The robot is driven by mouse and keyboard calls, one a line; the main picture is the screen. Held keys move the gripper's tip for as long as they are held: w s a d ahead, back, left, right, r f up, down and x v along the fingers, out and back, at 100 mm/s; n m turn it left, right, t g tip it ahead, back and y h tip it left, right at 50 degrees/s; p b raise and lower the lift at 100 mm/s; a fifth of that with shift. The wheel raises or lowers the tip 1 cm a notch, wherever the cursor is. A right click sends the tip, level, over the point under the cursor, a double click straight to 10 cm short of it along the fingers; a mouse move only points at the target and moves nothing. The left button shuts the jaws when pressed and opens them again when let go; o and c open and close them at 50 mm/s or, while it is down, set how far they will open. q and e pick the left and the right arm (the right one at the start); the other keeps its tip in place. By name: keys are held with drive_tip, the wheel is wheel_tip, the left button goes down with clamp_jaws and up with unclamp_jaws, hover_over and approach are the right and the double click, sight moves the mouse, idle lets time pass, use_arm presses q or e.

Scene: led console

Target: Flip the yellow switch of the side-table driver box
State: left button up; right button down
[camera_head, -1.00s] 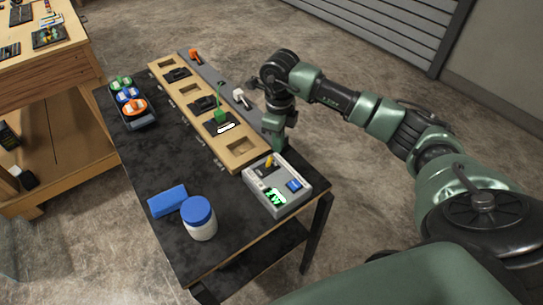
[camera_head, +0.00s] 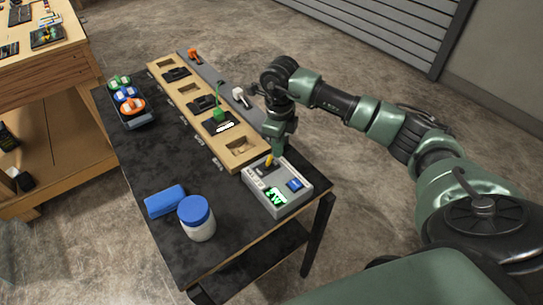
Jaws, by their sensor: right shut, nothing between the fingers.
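The grey driver box (camera_head: 293,200) sits at the near right corner of the black side table (camera_head: 228,249). Its yellow switch (camera_head: 268,161) is a small lever on the far part of the top face. My right gripper (camera_head: 274,153) is shut and points down over the far edge of the box. Its tip is right at the yellow switch and partly hides it; I cannot tell whether they touch. The box also has a blue part (camera_head: 295,184) and a lit green display (camera_head: 275,196). My left gripper is not in view.
A wooden tray (camera_head: 217,137) with black modules and a green part lies behind the box. A white-and-blue jar (camera_head: 198,222) and a blue block (camera_head: 165,201) stand left of the box. A rack of coloured spools (camera_head: 136,120) is at the far left.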

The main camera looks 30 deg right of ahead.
drive_tip(key=shift+a, duration=0.15)
drive_tip(key=shift+s+a, duration=0.1)
drive_tip(key=shift+a, duration=0.85)
wheel_tip(320, 180, up, 7)
drive_tip(key=p, duration=0.4)
drive_tip(key=shift+d, duration=0.45)
idle(0.6)
